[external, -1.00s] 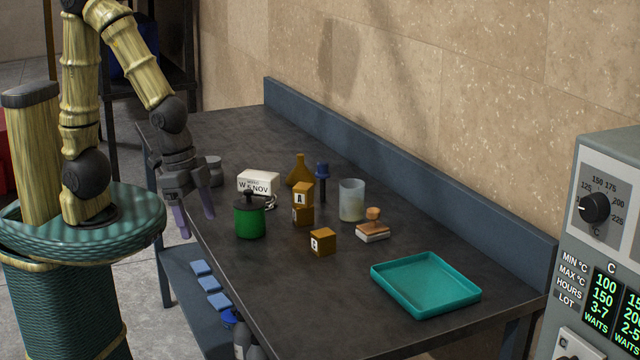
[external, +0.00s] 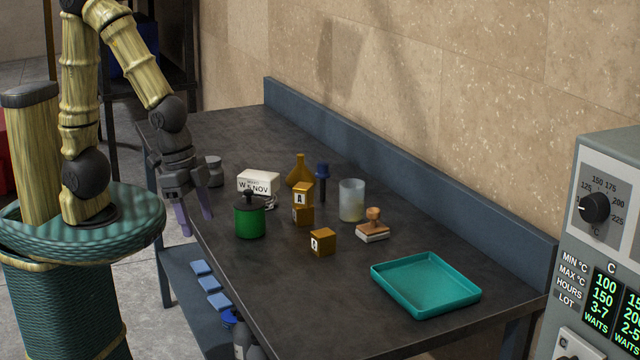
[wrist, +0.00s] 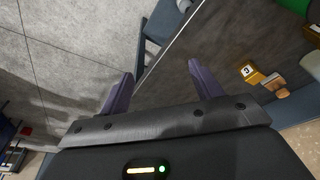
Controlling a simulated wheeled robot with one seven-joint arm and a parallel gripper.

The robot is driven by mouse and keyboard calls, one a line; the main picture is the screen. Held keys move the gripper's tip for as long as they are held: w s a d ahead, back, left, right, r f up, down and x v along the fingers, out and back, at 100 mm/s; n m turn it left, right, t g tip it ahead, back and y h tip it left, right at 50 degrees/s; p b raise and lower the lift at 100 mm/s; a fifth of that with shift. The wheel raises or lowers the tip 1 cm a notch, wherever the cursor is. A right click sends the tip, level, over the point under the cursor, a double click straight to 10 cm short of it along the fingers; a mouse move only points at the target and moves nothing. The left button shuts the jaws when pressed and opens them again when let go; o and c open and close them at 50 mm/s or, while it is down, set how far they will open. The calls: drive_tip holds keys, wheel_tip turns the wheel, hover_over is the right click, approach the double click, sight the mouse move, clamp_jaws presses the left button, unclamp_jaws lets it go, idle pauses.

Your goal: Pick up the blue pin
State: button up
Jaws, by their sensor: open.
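The blue pin (external: 322,180) stands upright on the dark table, with a wide blue head and a darker shaft. It is behind and to the right of the stacked yellow blocks and left of the translucent cup. My gripper (external: 196,226) hangs open and empty at the table's near left edge, well to the left of the pin. The wrist view shows its two purple fingers (wrist: 160,85) spread apart over the floor and table edge. I cannot make out the pin in the wrist view.
Near the pin are a green lidded pot (external: 250,218), stacked blocks (external: 303,196), a brown flask (external: 300,172), a translucent cup (external: 351,203) and a white box (external: 258,183). A single block (external: 322,242), a stamp (external: 373,226) and a teal tray (external: 425,285) lie rightward. The front table is clear.

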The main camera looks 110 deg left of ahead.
drive_tip(key=shift+c, duration=1)
drive_tip(key=w+a+f+n+t+h+b, duration=0.15)
drive_tip(key=w+a+n+h, duration=0.3)
drive_tip(key=a+n, duration=0.7)
drive_tip(key=w+a+f+n+t+h, duration=0.1)
drive_tip(key=w+a+n+t+h, duration=0.2)
drive_tip(key=w+a+n, duration=0.6)
drive_tip(key=s+a+n+t, duration=0.1)
drive_tip(key=a+n, duration=0.1)
drive_tip(key=a, duration=0.3)
drive_tip(key=s+a+r+n+t+y, duration=0.1)
drive_tip(key=a+n+t, duration=0.1)
drive_tip(key=a+n, duration=0.1)
drive_tip(key=s+a+n+t, duration=0.1)
drive_tip(key=s+a+n, duration=0.1)
drive_tip(key=a, duration=0.4)
drive_tip(key=shift+a+r+n+t+b, duration=0.25)
drive_tip(key=shift+a+n+t+b, duration=0.05)
drive_tip(key=shift+a+n+t, duration=0.05)
drive_tip(key=s+a+r+n+t+y, duration=0.1)
drive_tip(key=s+a+n+t+y, duration=0.1)
drive_tip(key=a, duration=0.6)
drive_tip(key=s+a+r+n+t+y, duration=0.2)
drive_tip(key=s+a+n+t+y, duration=0.1)
drive_tip(key=s+a, duration=0.3)
drive_tip(key=shift+s+a+r+n+t, duration=0.25)
drive_tip(key=shift+a+n+t, duration=0.35)
drive_tip(key=shift+a+n, duration=0.3)
drive_tip(key=shift+f, duration=0.2)
